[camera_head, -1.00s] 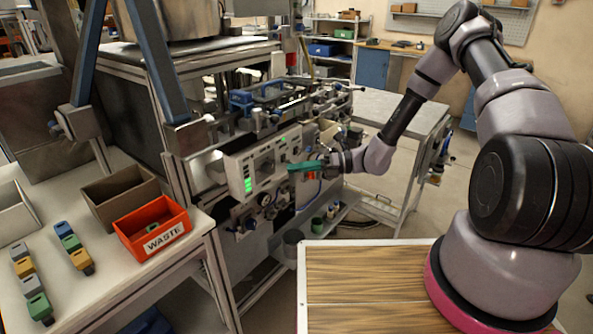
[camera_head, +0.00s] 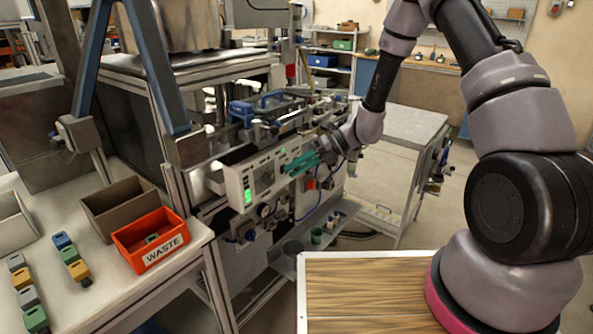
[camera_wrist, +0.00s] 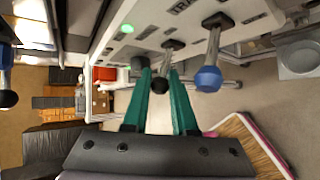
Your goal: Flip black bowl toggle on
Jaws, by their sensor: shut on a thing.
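The control box (camera_head: 236,181) with a green-lit display stands on the machine at the picture's middle. My gripper (camera_head: 291,170) has its teal fingers at the right part of the box's face. In the wrist view my gripper (camera_wrist: 158,70) is shut on a toggle lever (camera_wrist: 171,45) that comes out of the panel between the fingertips. A green lamp (camera_wrist: 127,28) glows on the panel.
A black ball knob (camera_wrist: 7,98) shows at the wrist view's left edge. Tubes and fittings lie under the box. An orange WASTE bin (camera_head: 150,255), a brown bin (camera_head: 118,222) and coloured blocks stand on the left table. The grey table (camera_head: 415,125) behind is mostly clear.

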